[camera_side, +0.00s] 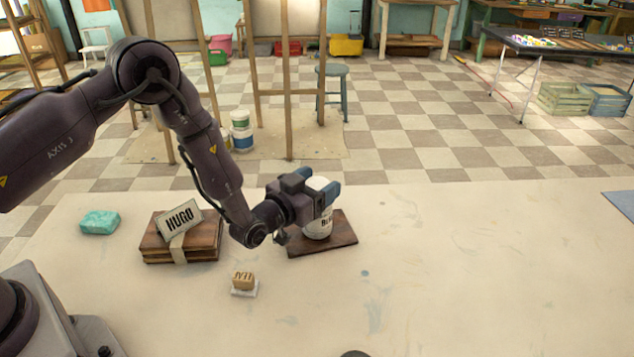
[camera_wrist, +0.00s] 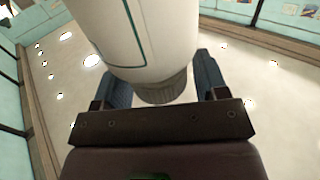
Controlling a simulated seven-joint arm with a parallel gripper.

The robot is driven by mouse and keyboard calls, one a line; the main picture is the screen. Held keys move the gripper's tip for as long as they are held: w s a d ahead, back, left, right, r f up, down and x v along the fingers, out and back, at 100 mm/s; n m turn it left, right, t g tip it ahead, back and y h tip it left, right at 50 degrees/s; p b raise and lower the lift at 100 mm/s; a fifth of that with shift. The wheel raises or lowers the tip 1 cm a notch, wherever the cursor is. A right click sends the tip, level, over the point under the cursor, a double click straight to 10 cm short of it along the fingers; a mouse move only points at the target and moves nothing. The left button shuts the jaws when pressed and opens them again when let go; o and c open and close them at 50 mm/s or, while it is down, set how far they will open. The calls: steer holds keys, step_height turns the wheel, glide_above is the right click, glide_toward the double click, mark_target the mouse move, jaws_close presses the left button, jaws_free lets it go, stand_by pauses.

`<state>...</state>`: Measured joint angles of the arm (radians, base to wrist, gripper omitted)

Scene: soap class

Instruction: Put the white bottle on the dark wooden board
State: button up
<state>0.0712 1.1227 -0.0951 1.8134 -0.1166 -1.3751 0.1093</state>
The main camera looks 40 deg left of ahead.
steer(key=shift+o, duration=0.2)
steer(key=shift+r, duration=0.15)
steer(key=s, duration=0.8)
step_height(320, 180, up, 16)
steer(key=a+g, duration=0.2)
steer(key=g, duration=0.3)
steer(key=s+a+r+g, duration=0.2)
steer(key=s+r+g, duration=0.1)
steer(key=s, duration=1)
steer(key=s+a+r+g, duration=0.1)
steer(key=s+r+g, duration=0.3)
steer(key=s, duration=0.9)
steer(key=shift+a+r, duration=0.35)
steer(key=shift+r, duration=0.1)
